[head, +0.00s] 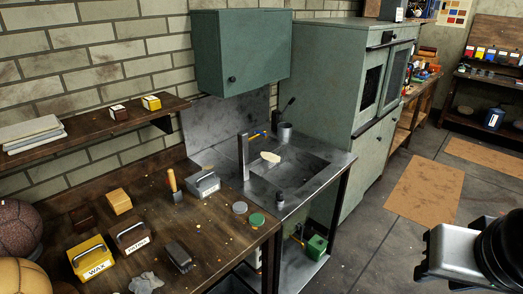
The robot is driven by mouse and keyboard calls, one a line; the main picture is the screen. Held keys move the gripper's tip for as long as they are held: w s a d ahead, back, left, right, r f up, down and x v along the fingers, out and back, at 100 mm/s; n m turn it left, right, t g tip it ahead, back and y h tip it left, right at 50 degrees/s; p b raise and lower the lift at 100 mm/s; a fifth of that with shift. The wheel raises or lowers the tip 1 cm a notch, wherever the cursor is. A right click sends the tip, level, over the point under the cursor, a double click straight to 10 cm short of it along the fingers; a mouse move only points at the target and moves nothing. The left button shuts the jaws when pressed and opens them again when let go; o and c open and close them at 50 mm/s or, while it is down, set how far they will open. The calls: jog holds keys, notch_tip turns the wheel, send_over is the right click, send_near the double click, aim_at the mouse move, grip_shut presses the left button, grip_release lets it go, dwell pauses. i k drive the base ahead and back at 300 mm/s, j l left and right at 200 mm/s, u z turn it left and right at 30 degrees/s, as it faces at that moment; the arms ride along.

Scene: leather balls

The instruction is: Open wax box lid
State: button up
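The yellow wax box (88,260), with a white WAX label on its front, sits at the near left of the wooden workbench (225,240). A dark handle arches over its top, and the lid appears closed. Part of my own arm shows at the lower right, over the floor and far from the box. My gripper is not in view.
A brown labelled box (131,237) stands close to the wax box's right. A dark brush (179,256) and grey cloth (146,283) lie nearby. Two balls (18,228) sit at the left. A grey labelled box (203,184) stands near the sink (290,170).

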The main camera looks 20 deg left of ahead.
aim_at(86, 249)
jog(key=u, duration=2.4)
